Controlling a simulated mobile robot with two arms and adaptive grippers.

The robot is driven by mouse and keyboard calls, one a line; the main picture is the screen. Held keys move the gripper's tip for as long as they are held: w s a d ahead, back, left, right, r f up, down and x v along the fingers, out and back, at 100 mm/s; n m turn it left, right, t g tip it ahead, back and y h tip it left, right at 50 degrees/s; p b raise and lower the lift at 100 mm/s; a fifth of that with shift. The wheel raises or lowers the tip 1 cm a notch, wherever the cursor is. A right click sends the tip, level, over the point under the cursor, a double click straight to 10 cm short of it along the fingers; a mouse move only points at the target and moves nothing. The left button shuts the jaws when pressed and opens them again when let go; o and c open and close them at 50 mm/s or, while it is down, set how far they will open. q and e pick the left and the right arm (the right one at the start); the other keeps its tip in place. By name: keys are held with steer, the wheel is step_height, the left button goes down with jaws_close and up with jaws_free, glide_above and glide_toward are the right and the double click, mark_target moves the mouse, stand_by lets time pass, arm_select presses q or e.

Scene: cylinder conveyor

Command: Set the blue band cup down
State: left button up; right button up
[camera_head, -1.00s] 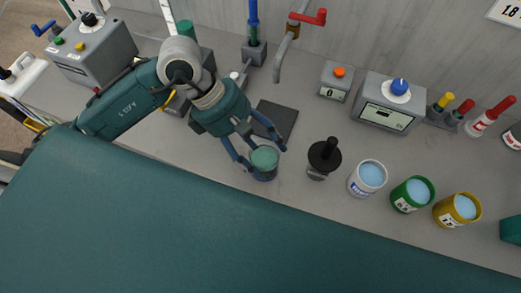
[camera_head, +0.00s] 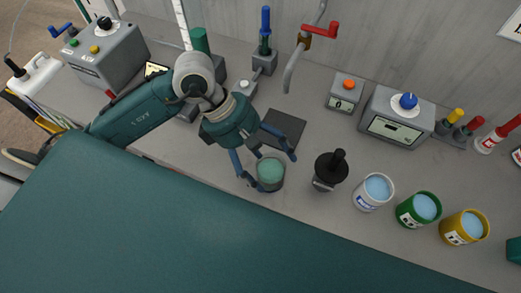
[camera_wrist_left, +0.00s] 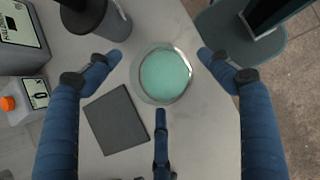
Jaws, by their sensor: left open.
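A clear or grey cup (camera_head: 270,174) with green liquid stands upright on the bench near its front edge. It also shows in the left wrist view (camera_wrist_left: 163,74), with liquid inside its rim. I cannot make out a blue band on it now. My left gripper (camera_head: 266,166) is open, with blue fingers spread around this cup. In the left wrist view, the gripper's (camera_wrist_left: 163,76) fingertips are apart from the cup's wall, with visible gaps. My right gripper is not in view.
A dark square mat (camera_head: 284,127) lies behind the cup. A black-topped vessel (camera_head: 328,172), then white (camera_head: 373,192), green (camera_head: 418,210) and yellow (camera_head: 464,226) cups stand to the right. A tap (camera_head: 303,48) is behind. Bench between cup and black vessel is clear.

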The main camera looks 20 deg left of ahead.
arm_select(q)
steer(key=b+v, duration=0.2)
steer(key=v, duration=1)
